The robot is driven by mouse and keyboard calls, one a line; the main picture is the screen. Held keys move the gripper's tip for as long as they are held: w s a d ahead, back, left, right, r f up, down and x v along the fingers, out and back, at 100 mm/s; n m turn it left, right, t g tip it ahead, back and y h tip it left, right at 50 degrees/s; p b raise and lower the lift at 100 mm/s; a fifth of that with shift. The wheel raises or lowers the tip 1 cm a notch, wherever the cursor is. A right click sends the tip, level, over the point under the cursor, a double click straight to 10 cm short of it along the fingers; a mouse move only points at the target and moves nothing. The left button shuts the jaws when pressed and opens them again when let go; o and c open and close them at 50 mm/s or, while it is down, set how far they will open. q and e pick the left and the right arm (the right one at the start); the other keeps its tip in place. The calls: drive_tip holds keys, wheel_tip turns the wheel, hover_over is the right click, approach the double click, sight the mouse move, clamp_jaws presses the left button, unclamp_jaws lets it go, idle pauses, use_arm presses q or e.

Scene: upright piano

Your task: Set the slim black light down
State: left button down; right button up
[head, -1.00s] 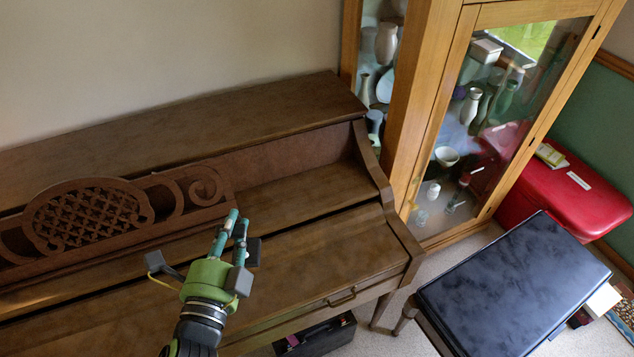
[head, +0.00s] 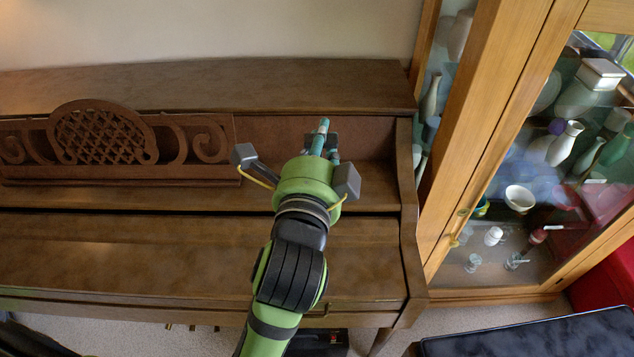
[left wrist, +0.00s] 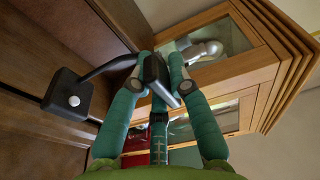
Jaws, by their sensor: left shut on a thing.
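My left gripper (head: 322,138) is shut on the slim black light (head: 335,141), which shows only as a small dark piece behind the teal fingertips in the head view. In the left wrist view the light (left wrist: 157,80) is a dark, flat slab with a paler edge, tilted between the fingers (left wrist: 158,66). In the head view the gripper appears over the right part of the piano (head: 200,245), near its upper ledge. I cannot tell whether the light touches the wood. My right gripper is not in view.
The carved music stand (head: 105,140) is left of the gripper. The piano's raised right end (head: 405,165) and a glass-fronted wooden cabinet (head: 490,130) with vases are to the right. The ledge between stand and right end looks clear. A dark-topped bench (head: 540,338) is at lower right.

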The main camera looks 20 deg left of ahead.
use_arm(q)
drive_tip(key=w+a+f, duration=0.6)
drive_tip(key=w+f, duration=0.3)
drive_tip(key=f, duration=0.1)
drive_tip(key=shift+w+a+f, duration=0.15)
drive_tip(key=shift+f, duration=0.1)
drive_tip(key=shift+f, duration=0.2)
drive_tip(key=c, duration=1.2)
unclamp_jaws()
drive_tip(key=shift+r, duration=0.1)
drive_tip(key=s, duration=0.4)
drive_tip(key=s+d+b, duration=0.1)
drive_tip(key=s, duration=0.3)
drive_tip(key=s+b, duration=0.1)
drive_tip(key=s, duration=0.3)
drive_tip(key=shift+d+r, duration=0.1)
drive_tip(key=shift+d, duration=0.1)
